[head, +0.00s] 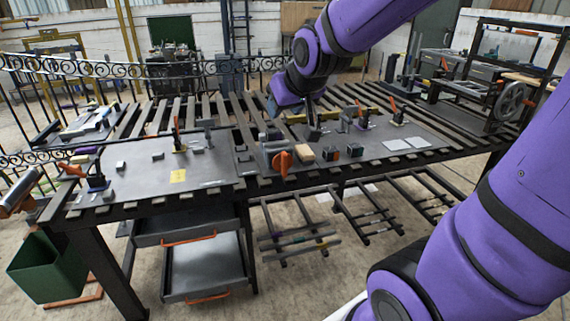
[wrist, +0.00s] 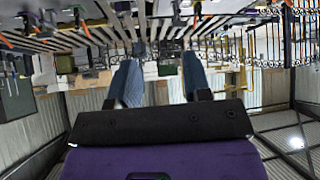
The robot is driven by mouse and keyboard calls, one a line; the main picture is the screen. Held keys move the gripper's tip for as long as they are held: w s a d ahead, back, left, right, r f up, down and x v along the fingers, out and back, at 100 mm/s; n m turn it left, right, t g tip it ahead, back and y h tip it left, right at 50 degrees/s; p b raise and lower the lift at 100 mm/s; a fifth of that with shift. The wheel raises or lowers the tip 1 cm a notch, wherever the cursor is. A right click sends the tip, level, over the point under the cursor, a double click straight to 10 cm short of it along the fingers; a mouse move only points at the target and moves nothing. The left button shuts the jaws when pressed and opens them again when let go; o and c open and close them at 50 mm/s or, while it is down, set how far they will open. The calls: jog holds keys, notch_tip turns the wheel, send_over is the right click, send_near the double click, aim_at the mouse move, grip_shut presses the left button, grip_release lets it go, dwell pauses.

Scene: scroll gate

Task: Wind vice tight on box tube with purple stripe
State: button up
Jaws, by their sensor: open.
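A small grey vice-like fixture (head: 272,147) stands near the front edge of the bench in the head view, with an orange handle (head: 283,163) facing front. A tan block (head: 305,154) sits just right of it. I cannot make out which piece is the box tube with the purple stripe, or whether anything sits in the jaws. My gripper shows in the wrist view (wrist: 162,78) with its two blue fingers wide apart and nothing between them. In the head view my arm reaches over the bench behind the fixture, and the fingers are not clear.
The slatted bench has dark plates (head: 130,178) with clamps and small blocks. Frames of bar stock (head: 300,242) lie under it. Open drawers (head: 205,265) and a green bin (head: 47,268) stand at left. A black frame with a handwheel (head: 510,102) stands at right.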

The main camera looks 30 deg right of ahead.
jog(key=w+d+f+t+h, duration=0.15)
jog(key=w+d+f, duration=0.25)
jog(key=w+f, duration=0.4)
jog(key=w+d+f+t, duration=0.3)
jog(key=w+f, duration=0.4)
jog(key=w, duration=0.1)
jog(key=m+t+h, duration=0.1)
jog(key=m+t, duration=0.1)
send_near(283, 159)
jog(key=w+a+r, duration=0.2)
jog(key=w+r, duration=0.2)
jog(key=r, duration=0.1)
notch_tip(283, 159, down, 9)
jog(key=s+d+t+h, duration=0.2)
jog(key=d, duration=0.1)
jog(key=shift+m, duration=0.3)
jog(key=x, duration=1)
jog(key=shift+w+a, duration=0.15)
jog(key=shift+w, duration=0.1)
jog(key=shift+c, duration=0.4)
jog(key=shift+f, duration=0.1)
grip_shut()
